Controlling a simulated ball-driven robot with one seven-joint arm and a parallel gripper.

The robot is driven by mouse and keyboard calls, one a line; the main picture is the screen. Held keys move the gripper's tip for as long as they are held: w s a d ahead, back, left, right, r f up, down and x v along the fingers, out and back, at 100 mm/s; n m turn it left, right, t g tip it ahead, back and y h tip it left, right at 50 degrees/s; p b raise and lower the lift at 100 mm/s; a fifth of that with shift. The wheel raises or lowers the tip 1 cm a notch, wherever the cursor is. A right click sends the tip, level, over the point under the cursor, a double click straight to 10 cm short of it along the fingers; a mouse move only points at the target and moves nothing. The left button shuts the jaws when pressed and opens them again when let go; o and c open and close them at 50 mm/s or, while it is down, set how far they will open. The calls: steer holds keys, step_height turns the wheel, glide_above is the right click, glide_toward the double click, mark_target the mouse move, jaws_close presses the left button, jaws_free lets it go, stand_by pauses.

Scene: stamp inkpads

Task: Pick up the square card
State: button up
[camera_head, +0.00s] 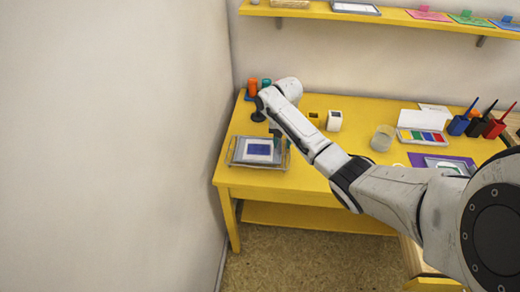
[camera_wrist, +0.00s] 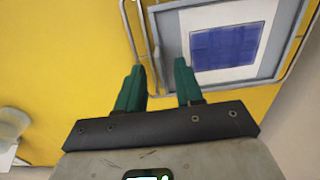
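The square card (camera_wrist: 225,45) is white with a blue square on it. It lies on a grey tray (camera_wrist: 172,40) with a raised metal rim. In the head view the card (camera_head: 259,149) is on the tray at the left end of the yellow table. In the wrist view the fingertips are at the tray's rim, to the lower left of the card. In the head view my gripper is above the tray's right side, partly hidden by my arm.
An orange container (camera_head: 252,87) stands at the back left. A white block (camera_head: 334,120), a glass jar (camera_head: 382,138), an open paint box (camera_head: 423,127) and several brush cups (camera_head: 459,125) stand to the right. A wall borders the table's left side. A shelf (camera_head: 400,17) hangs above.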

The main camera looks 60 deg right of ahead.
steer(key=shift+f, duration=0.95)
jaws_close()
